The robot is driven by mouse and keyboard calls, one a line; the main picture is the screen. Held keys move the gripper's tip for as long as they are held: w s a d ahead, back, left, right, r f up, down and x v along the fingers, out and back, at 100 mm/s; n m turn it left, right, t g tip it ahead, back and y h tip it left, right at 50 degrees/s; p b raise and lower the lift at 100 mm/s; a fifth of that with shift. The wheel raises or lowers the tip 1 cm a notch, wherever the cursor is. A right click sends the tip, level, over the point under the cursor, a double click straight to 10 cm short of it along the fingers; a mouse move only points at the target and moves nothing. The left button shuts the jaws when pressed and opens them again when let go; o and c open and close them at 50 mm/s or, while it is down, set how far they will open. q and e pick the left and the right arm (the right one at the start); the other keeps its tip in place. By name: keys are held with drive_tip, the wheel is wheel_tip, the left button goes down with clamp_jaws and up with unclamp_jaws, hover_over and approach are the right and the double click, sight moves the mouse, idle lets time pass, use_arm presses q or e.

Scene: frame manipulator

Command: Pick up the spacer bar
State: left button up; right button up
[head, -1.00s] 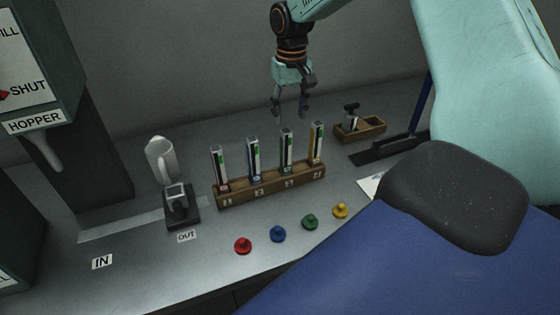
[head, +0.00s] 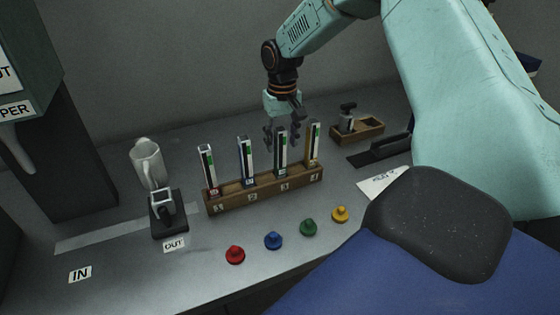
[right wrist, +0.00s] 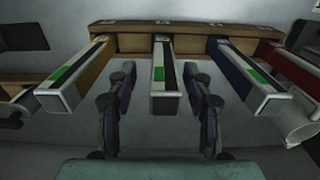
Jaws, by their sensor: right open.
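Several slim upright bars stand in a numbered wooden rack (head: 232,203); none is clearly marked as the spacer bar. My right gripper (head: 283,143) is open and empty, pointing down at the third bar from the left (head: 281,155), with its fingers behind or beside that bar's upper part. In the right wrist view, the open fingers (right wrist: 163,85) lie on either side of this bar (right wrist: 163,65), which has a white end and a green patch. A gap shows on both sides, with no visible contact. My left gripper is out of view.
The neighbouring fourth bar (head: 314,146) and second bar (head: 246,163) stand close by. A small wooden tray (head: 371,131) lies to the right, a white jug (head: 147,163) to the left. Red (head: 235,255), blue, green and yellow knobs line the front; the counter between has free room.

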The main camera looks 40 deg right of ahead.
sight(280, 152)
drive_tip(key=f, duration=0.3)
drive_tip(key=shift+s+a+f, duration=0.1)
drive_tip(key=shift+a+f, duration=0.05)
drive_tip(key=shift+a, duration=0.2)
drive_tip(key=shift+w+d+f, duration=0.2)
drive_tip(key=shift+d+f, duration=0.05)
drive_tip(key=shift+f, duration=0.2)
drive_tip(key=shift+s+a+r, duration=0.1)
drive_tip(key=shift+a+r, duration=0.1)
drive_tip(key=shift+a, duration=0.05)
drive_tip(key=c, duration=0.5)
drive_tip(key=shift+d+f, duration=0.1)
drive_tip(key=shift+d, duration=0.05)
drive_tip(key=c, duration=0.4)
clamp_jaws()
